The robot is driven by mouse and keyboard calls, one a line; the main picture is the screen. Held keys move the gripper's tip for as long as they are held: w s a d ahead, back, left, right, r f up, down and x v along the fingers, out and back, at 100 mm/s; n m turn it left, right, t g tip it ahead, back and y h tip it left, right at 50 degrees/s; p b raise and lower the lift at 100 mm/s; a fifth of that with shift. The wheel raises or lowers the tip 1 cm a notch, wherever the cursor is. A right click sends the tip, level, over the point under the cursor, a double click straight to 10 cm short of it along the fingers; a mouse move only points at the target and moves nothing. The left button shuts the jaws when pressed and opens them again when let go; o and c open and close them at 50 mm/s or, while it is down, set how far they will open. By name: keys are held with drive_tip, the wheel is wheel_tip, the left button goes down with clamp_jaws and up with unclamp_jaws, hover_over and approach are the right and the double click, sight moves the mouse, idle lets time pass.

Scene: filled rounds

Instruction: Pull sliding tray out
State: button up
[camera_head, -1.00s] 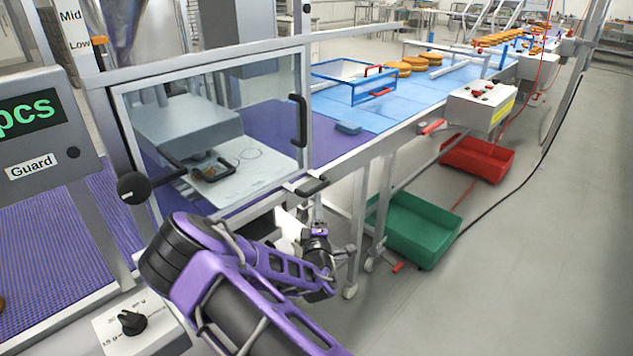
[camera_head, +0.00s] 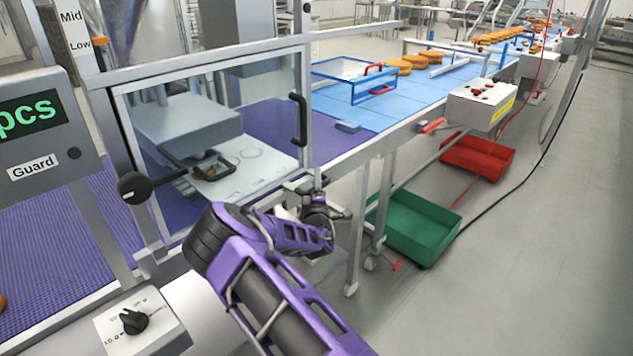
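The pale sliding tray (camera_head: 255,163) lies behind the clear guard window, under the grey press block. A small dark-rimmed dish (camera_head: 214,167) sits at its left part. A dark handle stands at the rail just outside the window's lower right corner, and it is now mostly covered by my gripper (camera_head: 310,190). My gripper is at this handle, at the end of my purple arm. Its fingers are small and overlap the handle, so I cannot tell whether they are open or closed around it, or touching it.
The guard window has a black vertical handle (camera_head: 299,118) and a black knob (camera_head: 133,188). Green (camera_head: 414,229) and red (camera_head: 477,158) crates stand below.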

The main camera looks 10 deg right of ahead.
clamp_jaws()
